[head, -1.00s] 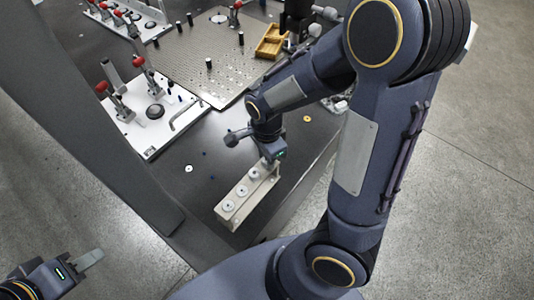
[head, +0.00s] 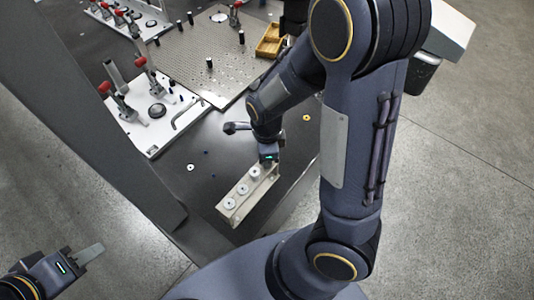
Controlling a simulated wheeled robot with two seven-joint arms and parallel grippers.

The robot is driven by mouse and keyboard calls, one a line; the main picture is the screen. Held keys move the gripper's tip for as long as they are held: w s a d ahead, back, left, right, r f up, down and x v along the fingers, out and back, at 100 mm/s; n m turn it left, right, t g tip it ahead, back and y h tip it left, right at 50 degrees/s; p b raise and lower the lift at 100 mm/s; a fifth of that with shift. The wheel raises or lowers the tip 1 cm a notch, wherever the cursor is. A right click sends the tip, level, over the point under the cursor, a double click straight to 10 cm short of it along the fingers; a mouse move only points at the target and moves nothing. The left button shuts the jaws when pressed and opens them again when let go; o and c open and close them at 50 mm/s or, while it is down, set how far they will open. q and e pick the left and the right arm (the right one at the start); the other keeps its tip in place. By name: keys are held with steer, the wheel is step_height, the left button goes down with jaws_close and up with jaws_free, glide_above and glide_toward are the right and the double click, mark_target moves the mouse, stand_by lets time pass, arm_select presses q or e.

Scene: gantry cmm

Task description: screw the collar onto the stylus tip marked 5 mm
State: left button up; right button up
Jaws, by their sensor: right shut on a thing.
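A pale rack (head: 234,213) stands near the front of the dark table. It carries a row of round, light discs with small central posts, such as the nearest disc (head: 230,204). The size marks are too small to read, so I cannot tell which is 5 mm. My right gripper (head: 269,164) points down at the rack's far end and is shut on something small. The fingers and the held thing are hidden by the wrist, so the collar cannot be made out. My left gripper (head: 91,254) is off the table at the lower left; its finger gap cannot be seen.
A white fixture plate (head: 150,143) with red-handled clamps lies left of the rack. A perforated metal plate (head: 190,62) with black pegs and a yellow tray (head: 271,42) lie farther back. A dark beam crosses the left side. Small rings lie loose on the table.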

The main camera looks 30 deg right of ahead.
steer(key=o, duration=1)
steer(key=shift+r+p, duration=1.1)
steer(key=shift+r, duration=2.75)
